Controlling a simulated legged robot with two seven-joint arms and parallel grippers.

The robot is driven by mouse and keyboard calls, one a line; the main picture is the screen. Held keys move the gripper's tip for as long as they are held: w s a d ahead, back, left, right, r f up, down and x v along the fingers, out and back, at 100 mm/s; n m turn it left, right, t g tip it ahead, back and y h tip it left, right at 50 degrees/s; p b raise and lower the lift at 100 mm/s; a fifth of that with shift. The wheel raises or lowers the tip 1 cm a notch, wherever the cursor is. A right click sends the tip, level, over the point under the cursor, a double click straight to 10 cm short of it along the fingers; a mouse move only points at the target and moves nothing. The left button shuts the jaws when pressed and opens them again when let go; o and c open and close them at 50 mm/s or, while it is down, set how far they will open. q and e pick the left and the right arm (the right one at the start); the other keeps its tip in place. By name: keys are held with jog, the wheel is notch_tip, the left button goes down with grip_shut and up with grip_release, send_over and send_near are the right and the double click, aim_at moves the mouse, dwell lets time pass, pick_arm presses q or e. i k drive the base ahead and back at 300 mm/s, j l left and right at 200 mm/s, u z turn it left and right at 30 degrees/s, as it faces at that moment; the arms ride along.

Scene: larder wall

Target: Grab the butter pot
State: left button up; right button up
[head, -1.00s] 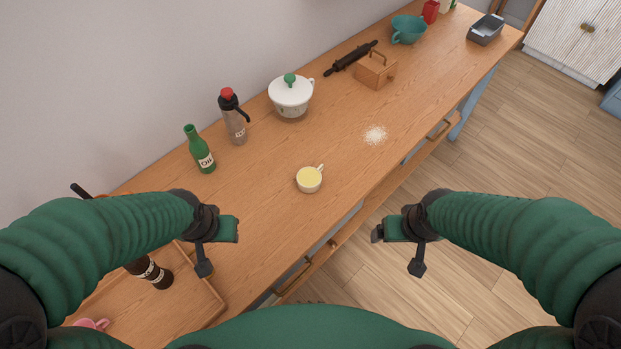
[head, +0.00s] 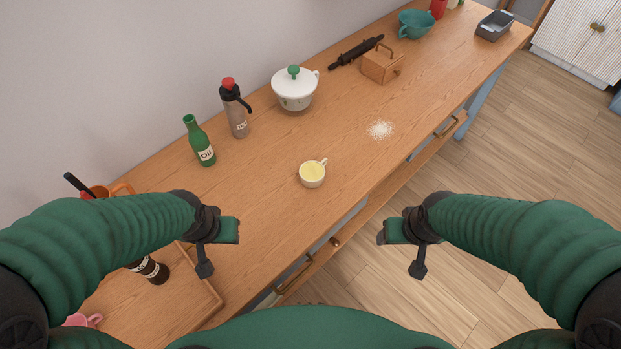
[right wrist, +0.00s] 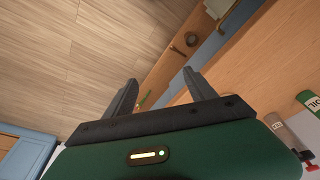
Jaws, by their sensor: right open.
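A small white cup-shaped pot (head: 312,178) with a side handle and pale yellow contents stands upright on the wooden counter (head: 270,215) in the head view. It looks like the butter pot. My left gripper (head: 238,231) is to its lower left, apart from it; its fingers are not clear enough to tell open from shut. My right gripper (head: 380,232) is to its lower right, over the floor side of the counter. In the right wrist view its two fingers (right wrist: 160,78) are spread with nothing between them. The pot is not recognisable there.
A green oil bottle (head: 200,141), a grinder-like flask (head: 236,112) and a lidded white pot (head: 295,92) stand behind. A wooden box (head: 382,66) and spilled white powder (head: 381,130) lie right. A wooden tray (head: 190,310) is at lower left. Counter around the cup is clear.

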aim_at(312, 173)
jog(key=l+u, duration=0.1)
jog(key=u, duration=0.75)
jog(key=l+u, duration=0.2)
jog(key=u, duration=0.2)
jog(key=l+u, duration=0.1)
jog(key=u, duration=0.3)
jog(key=l+u, duration=0.1)
jog(key=u, duration=0.35)
jog(key=k+l+u, duration=0.2)
jog(key=l+u, duration=0.15)
jog(key=l, duration=0.2)
jog(key=k+l+u, duration=0.35)
jog(key=l, duration=0.15)
jog(key=k+l+u, duration=0.3)
jog(key=l, duration=0.15)
jog(key=k+l, duration=0.3)
jog(key=i+l+u, duration=0.05)
jog(key=l, duration=0.05)
